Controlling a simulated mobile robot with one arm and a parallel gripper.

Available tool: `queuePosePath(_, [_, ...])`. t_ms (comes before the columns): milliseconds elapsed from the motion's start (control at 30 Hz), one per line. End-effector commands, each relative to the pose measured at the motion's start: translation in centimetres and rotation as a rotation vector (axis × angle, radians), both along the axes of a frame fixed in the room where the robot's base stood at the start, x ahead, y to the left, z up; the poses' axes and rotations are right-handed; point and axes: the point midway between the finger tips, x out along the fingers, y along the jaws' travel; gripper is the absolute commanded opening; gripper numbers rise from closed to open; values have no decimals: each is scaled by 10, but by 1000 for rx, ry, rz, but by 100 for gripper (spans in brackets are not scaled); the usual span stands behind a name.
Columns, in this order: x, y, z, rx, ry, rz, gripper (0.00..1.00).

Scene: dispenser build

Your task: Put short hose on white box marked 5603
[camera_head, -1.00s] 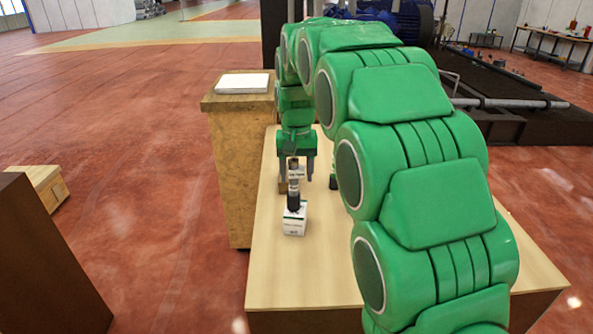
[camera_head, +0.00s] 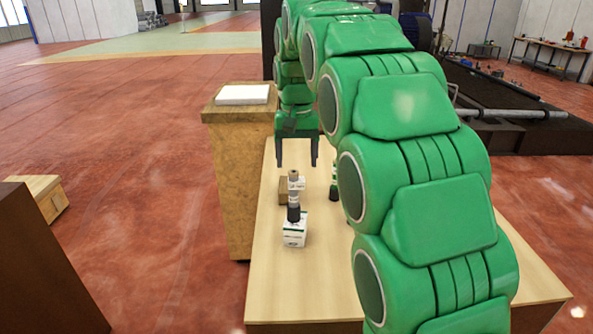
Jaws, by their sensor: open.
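A white box (camera_head: 295,236) with small unreadable print stands on the light wooden table. A black and grey cylindrical part (camera_head: 294,210) stands upright on it. Just behind is a second white box (camera_head: 299,184), partly hidden, with a small brownish-grey cylinder (camera_head: 294,175) that looks to be on it. Which part is the short hose and which box is marked 5603, I cannot tell. My green gripper (camera_head: 297,164) points down above and behind the rear box. Its dark fingers are apart with nothing between them.
A small brown block (camera_head: 284,191) sits beside the rear box. Another dark part (camera_head: 334,188) stands to the right, partly hidden by my arm. A wooden pedestal (camera_head: 231,170) with a white slab (camera_head: 243,95) rises at the table's left. The table's front left is clear.

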Motion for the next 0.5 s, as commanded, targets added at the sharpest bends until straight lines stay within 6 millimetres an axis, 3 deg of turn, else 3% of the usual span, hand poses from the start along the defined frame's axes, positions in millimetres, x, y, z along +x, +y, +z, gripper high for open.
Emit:
queuePosePath(200, [1,0,27,1,-2,0,74])
queuePosePath(500, [1,0,45,1,-5,0,74])
